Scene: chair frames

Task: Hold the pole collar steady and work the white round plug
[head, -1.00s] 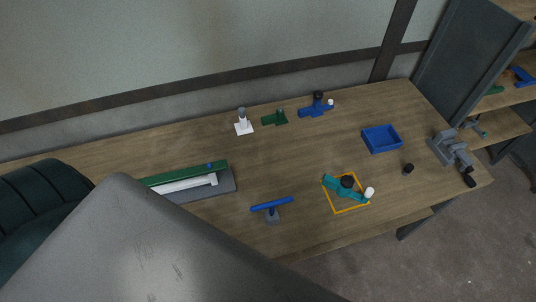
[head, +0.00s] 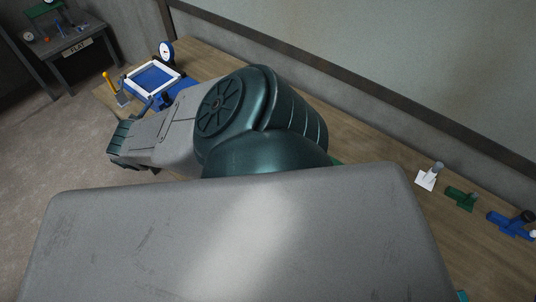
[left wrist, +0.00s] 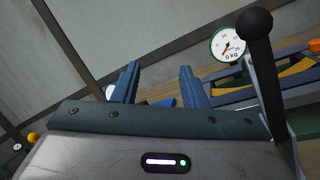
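A blue fitting (head: 508,224) with a black knob and a white round end (head: 533,234) lies at the right edge of the head view; it may be the pole collar with the white plug, but I cannot be sure. A teal sliver (head: 462,296) shows at the bottom edge, mostly hidden. My left gripper (head: 157,103) is far left of these, by a blue tray with a white rim. In the left wrist view its two blue fingers (left wrist: 160,66) stand apart with nothing between them.
A white stand (head: 429,177) and green fitting (head: 461,197) line the back right. The dial (left wrist: 228,43) also shows in the wrist view.

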